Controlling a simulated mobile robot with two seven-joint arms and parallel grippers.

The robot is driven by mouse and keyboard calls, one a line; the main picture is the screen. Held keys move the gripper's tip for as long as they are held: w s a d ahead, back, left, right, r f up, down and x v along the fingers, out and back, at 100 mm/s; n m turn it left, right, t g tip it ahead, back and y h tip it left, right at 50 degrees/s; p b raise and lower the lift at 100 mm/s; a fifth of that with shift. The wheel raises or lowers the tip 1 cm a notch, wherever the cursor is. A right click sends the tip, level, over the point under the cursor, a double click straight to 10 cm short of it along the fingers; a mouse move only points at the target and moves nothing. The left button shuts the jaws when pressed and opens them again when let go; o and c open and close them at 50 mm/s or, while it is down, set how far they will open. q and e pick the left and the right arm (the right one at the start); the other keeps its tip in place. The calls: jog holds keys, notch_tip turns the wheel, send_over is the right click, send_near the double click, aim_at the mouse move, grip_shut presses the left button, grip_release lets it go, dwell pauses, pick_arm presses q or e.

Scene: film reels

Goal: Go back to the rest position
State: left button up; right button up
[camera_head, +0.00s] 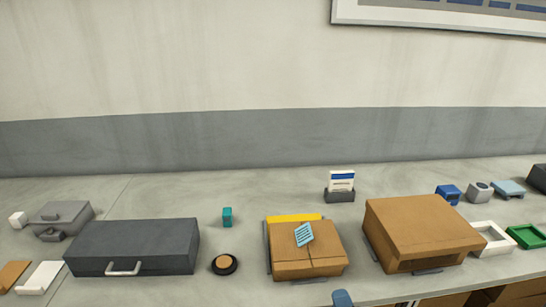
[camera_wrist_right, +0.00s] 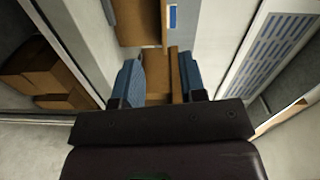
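My right gripper (camera_wrist_right: 159,78) shows in the right wrist view with its two blue fingers spread apart and nothing between them. Beyond the fingers are brown boxes or shelf parts, at a distance and not touched. In the head view only a blue tip of my right gripper (camera_head: 342,298) shows at the bottom edge, in front of the counter. My left gripper is in neither view.
The grey counter (camera_head: 150,200) holds a dark case (camera_head: 135,250), a black reel (camera_head: 225,264), a teal block (camera_head: 227,217), a cardboard box with a blue label (camera_head: 304,236), an open brown box (camera_head: 420,228), a white tray (camera_head: 492,239) and a green tray (camera_head: 527,236).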

jog(key=s+d+f+n+g, duration=0.3)
jog(key=s+d+f+n, duration=0.1)
jog(key=s+n, duration=0.4)
jog(key=s+d+f+n+g+h, duration=0.1)
jog(key=s+d+f+n+g, duration=0.2)
jog(key=s+d+f+n, duration=0.2)
jog(key=s+d+n, duration=0.1)
jog(key=s+n, duration=0.1)
jog(key=n, duration=0.1)
jog(key=shift+s+n, duration=0.35)
jog(key=shift+n, duration=0.05)
